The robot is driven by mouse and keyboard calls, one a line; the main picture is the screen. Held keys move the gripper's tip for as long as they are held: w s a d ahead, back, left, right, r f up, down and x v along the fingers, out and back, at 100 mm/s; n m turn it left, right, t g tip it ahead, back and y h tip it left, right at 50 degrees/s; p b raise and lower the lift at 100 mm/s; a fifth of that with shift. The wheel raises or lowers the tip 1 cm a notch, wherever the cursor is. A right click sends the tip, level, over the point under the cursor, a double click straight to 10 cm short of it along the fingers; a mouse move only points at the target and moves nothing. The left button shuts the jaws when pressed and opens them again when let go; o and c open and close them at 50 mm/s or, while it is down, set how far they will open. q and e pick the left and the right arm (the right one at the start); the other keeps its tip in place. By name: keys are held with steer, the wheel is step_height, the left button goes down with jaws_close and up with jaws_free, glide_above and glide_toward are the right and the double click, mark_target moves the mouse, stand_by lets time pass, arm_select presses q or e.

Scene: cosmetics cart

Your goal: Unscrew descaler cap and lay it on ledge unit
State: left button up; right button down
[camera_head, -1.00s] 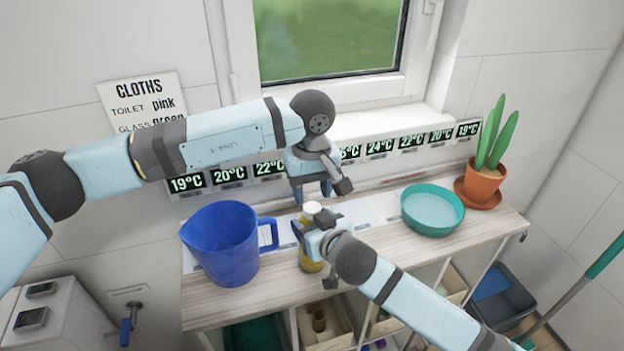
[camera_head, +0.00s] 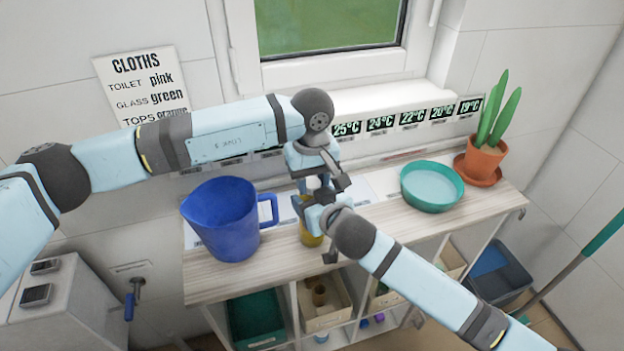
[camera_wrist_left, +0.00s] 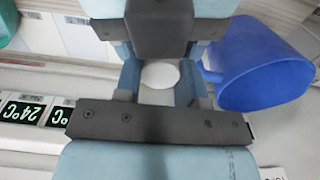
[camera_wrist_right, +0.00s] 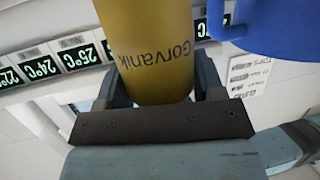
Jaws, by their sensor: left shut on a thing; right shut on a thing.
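A yellow bottle (camera_head: 309,237) stands upright on the wood-topped ledge unit (camera_head: 395,232); its "Gorvanik" label shows in the right wrist view (camera_wrist_right: 155,55). My right gripper (camera_head: 310,211) is shut around the bottle's body from the right. My left gripper (camera_head: 316,186) points down directly above it, shut on the round white cap (camera_wrist_left: 160,75), which lies between its fingers in the left wrist view. In the head view the cap is hidden by the grippers. I cannot tell whether the cap is still seated on the bottle.
A blue jug (camera_head: 222,225) stands close left of the bottle. A teal bowl (camera_head: 432,190) and a potted cactus (camera_head: 485,155) are to the right. The ledge top is bare between the right arm and the bowl. A window sill (camera_head: 390,98) and temperature cards run behind.

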arm_select(q)
steer(key=n, duration=0.6)
steer(key=shift+n, duration=0.3)
steer(key=o, duration=1)
steer(key=shift+r, duration=0.15)
step_height(320, 180, up, 4)
steer(key=shift+r, duration=0.2)
arm_select(e)
steer(key=shift+c, duration=0.8)
jaws_free()
